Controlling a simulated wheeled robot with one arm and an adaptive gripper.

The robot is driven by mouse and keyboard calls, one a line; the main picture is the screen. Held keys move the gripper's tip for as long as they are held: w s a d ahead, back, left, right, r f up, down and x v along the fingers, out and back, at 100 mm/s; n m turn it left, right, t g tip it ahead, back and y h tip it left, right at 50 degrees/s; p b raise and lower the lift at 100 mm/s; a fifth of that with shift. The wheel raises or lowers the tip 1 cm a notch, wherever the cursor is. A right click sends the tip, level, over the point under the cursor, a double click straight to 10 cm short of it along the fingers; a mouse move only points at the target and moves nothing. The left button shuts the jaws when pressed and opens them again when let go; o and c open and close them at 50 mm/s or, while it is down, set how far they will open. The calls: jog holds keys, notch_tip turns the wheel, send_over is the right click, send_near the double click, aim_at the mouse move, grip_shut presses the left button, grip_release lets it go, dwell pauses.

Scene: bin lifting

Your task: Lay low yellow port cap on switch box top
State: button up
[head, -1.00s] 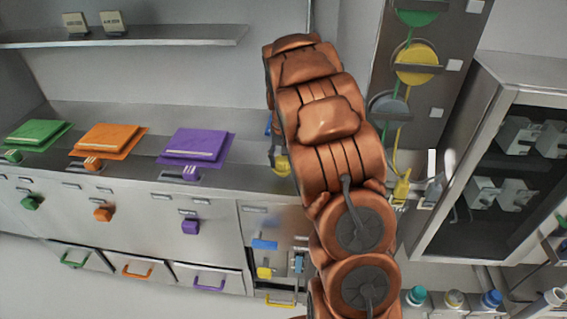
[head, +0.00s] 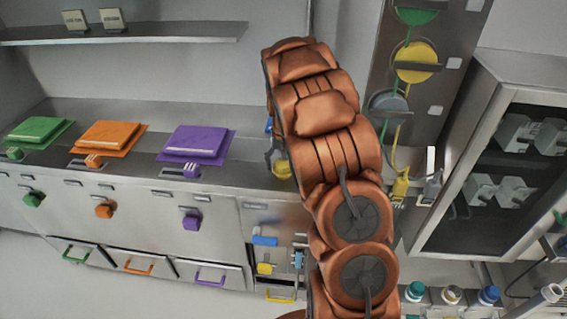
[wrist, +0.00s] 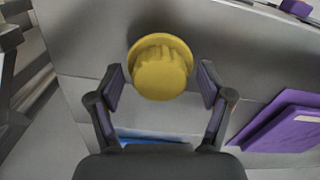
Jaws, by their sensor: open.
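A round yellow cap (wrist: 160,72) with a wider rim is in the middle of the wrist view. My gripper (wrist: 160,88) is open, with one finger on each side of the cap and a gap on both sides. In the head view a yellow piece (head: 282,168) shows at the counter's edge beside my arm. It looks like the same cap, partly hidden by the arm.
Purple (head: 197,145), orange (head: 110,138) and green (head: 38,130) plates lie on the counter. Matching knobs and drawer handles are on the front below. A wall panel (head: 435,110) holds coloured discs and cables. Bottles stand at the lower right. The shelf at upper left is mostly clear.

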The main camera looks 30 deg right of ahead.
aim_at(284, 162)
jog(key=shift+r, duration=0.1)
notch_tip(284, 162, up, 10)
jog(key=b, duration=0.3)
jog(key=shift+b, duration=0.3)
jog(key=shift+r, duration=1.05)
